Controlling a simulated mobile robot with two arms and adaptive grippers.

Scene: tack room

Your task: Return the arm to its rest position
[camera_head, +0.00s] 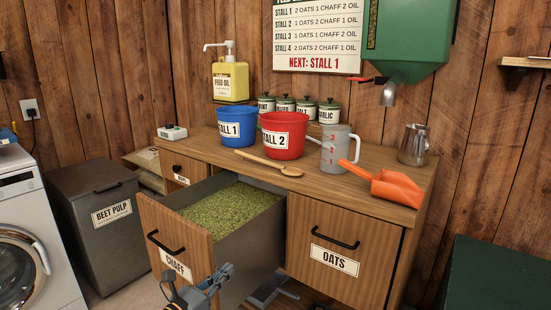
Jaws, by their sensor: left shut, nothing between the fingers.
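My left gripper (222,273) is at the bottom of the head view, in front of the lower right part of the chaff drawer (180,244). It is shut and empty, apart from the drawer's black handle. The drawer is pulled out and holds green chaff. My left arm is mostly cut off by the lower edge of the picture. A grey metal part (272,290) shows right of the gripper, below the oats drawer; I cannot tell what it is. My right gripper does not show.
The oats drawer (309,267) is shut. On the counter stand a blue bucket (236,128), a red bucket (283,137), a wooden spoon (262,162), a measuring jug (335,155) and an orange scoop (398,190).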

